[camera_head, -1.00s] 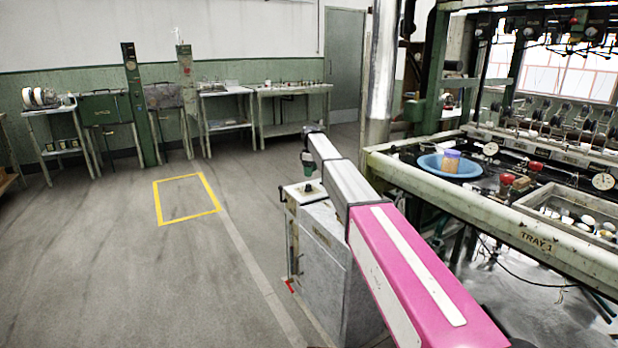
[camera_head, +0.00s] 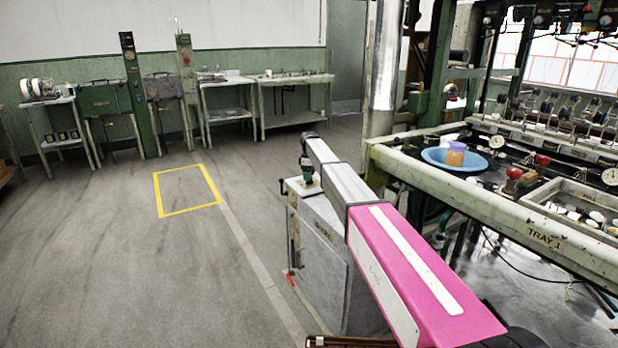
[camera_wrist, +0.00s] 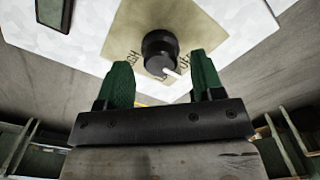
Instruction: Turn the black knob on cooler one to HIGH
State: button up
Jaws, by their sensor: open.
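The black knob (camera_wrist: 160,52) shows in the wrist view on a tan label plate (camera_wrist: 118,40) on the cooler's white top. The knob has a white pointer mark on it, and the label's lettering is partly visible but hard to read. My gripper (camera_wrist: 163,78) is open, with a green finger on each side of the knob's near part; I cannot tell whether either touches it. In the head view the cooler (camera_head: 322,255) is a grey box standing below my arm, and my gripper (camera_head: 307,178) is over its top. The knob is hidden there.
A long frame marked TRAY 1 (camera_head: 540,238) with a blue basin (camera_head: 440,164) stands close to the right of the cooler. A yellow floor square (camera_head: 187,190) and open floor lie to the left. Green worktables (camera_head: 105,108) stand along the back wall.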

jog(key=shift+f, duration=0.5)
jog(key=c, duration=0.9)
